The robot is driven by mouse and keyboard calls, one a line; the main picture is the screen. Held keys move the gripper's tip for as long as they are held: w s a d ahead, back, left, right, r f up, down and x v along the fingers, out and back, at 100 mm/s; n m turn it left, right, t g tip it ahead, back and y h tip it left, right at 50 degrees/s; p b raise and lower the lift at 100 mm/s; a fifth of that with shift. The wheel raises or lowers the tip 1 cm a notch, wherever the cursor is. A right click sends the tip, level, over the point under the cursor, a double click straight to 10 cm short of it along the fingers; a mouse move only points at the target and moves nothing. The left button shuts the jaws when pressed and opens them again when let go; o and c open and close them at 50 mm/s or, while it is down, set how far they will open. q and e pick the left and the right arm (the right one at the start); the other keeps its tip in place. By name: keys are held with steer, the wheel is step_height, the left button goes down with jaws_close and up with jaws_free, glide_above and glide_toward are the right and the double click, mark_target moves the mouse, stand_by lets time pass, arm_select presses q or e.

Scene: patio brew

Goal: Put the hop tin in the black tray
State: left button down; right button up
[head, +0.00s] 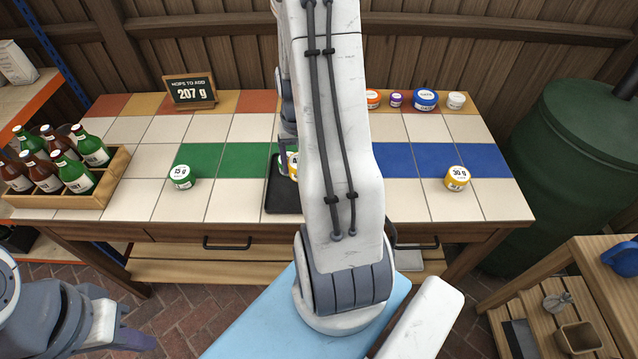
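The black tray (280,199) lies on the tiled table, its right part hidden behind my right arm. A yellow tin (293,170) with a white label shows in part at the tray; I cannot tell if it rests there or is held. A green tin (182,177) marked 15 g sits on the left tiles. A yellow tin (456,178) marked 30 g sits on the right by the blue strip.
A sign (190,90) reads "HOPS TO ADD 207 g". A wooden crate of bottles (75,190) stands at the left end. Several small containers, one a blue tin (425,100), stand at the back right. A green barrel (570,160) is right of the table. The front-left tiles are clear.

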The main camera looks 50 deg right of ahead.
steer(key=s+d+r+m, duration=0.2)
steer(key=s+d+m, duration=0.1)
steer(key=s+d, duration=0.2)
glide_above(287, 195)
step_height(287, 195, down, 7)
steer(key=shift+r+p, duration=0.1)
steer(key=shift+p, duration=0.2)
steer(key=shift+f, duration=2.15)
steer(key=shift+f, duration=0.15)
steer(key=o, duration=1.1)
